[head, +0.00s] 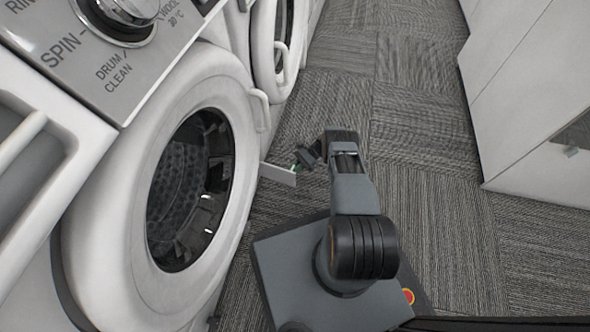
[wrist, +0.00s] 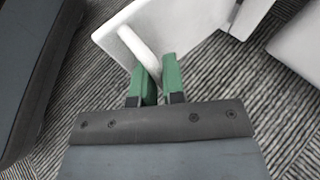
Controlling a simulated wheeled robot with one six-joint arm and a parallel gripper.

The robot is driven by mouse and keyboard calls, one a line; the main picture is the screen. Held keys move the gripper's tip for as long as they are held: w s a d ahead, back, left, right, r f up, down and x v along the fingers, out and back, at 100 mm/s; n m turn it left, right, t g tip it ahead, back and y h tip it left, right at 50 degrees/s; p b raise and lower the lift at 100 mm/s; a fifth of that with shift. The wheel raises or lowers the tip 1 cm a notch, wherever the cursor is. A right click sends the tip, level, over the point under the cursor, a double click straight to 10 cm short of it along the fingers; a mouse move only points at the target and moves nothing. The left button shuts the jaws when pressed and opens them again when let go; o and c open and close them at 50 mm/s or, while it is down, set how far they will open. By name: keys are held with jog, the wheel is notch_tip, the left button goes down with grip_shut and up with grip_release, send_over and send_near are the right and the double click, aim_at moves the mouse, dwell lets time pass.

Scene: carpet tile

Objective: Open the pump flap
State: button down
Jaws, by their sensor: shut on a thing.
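The pump flap (head: 278,174) is a small white panel low at the washing machine's front, standing out from the body in the head view. In the wrist view the white flap (wrist: 185,28) fills the top middle, with a raised white bar (wrist: 139,50) on it. My gripper (head: 297,167) is at the flap's outer end. In the wrist view its green fingers (wrist: 157,80) are close together on the near end of the bar. The fingers hide the gripped end of the bar.
The washing machine (head: 100,220) with its round glass door stands at the left, and another machine (head: 275,45) stands behind it. A white cabinet (head: 530,90) stands at the right. Grey carpet (head: 420,130) between them is clear.

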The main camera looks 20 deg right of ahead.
jog(key=shift+w+a, duration=0.1)
jog(key=shift+a, duration=0.15)
jog(key=c, duration=1.5)
grip_release()
jog(key=shift+d, duration=0.25)
